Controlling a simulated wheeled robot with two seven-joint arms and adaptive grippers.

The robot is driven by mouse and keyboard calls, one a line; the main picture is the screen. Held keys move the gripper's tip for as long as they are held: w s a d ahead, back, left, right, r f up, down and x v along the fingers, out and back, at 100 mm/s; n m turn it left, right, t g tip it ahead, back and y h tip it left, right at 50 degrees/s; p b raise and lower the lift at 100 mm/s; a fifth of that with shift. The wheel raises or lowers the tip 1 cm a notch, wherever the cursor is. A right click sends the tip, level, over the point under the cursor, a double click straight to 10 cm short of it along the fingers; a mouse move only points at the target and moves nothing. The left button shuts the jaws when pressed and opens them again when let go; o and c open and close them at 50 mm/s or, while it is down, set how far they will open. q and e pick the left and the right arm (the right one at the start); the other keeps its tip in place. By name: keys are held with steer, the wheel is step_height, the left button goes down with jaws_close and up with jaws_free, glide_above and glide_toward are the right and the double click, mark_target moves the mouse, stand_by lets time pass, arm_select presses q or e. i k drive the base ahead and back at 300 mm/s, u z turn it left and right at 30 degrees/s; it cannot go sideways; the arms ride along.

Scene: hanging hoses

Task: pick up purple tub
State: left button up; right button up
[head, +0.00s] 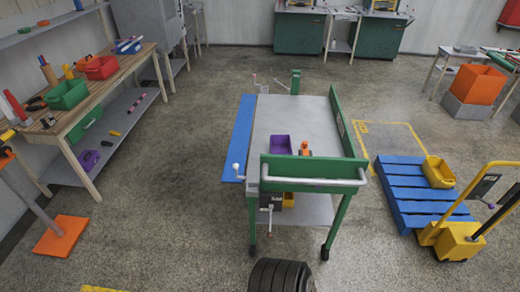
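A purple tub (280,144) sits on the grey top of a green-framed cart (290,118), close to the cart's near green end panel. A small orange object (305,149) stands just right of it. A second purple item (88,160), which looks like a tub, lies on the lower shelf of the workbench at the left. Neither of my grippers shows in the head view.
A blue pallet (405,187) with a yellow tub (438,172) and a yellow pallet jack (457,240) stand right of the cart. The workbench (108,98) holds green and red tubs. A handrail (314,182) crosses the cart's near end. Open floor lies left of the cart.

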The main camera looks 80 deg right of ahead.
mark_target(278, 144)
steer(key=u, duration=0.05)
steer(key=i, duration=0.1)
steer(key=z, duration=1.2)
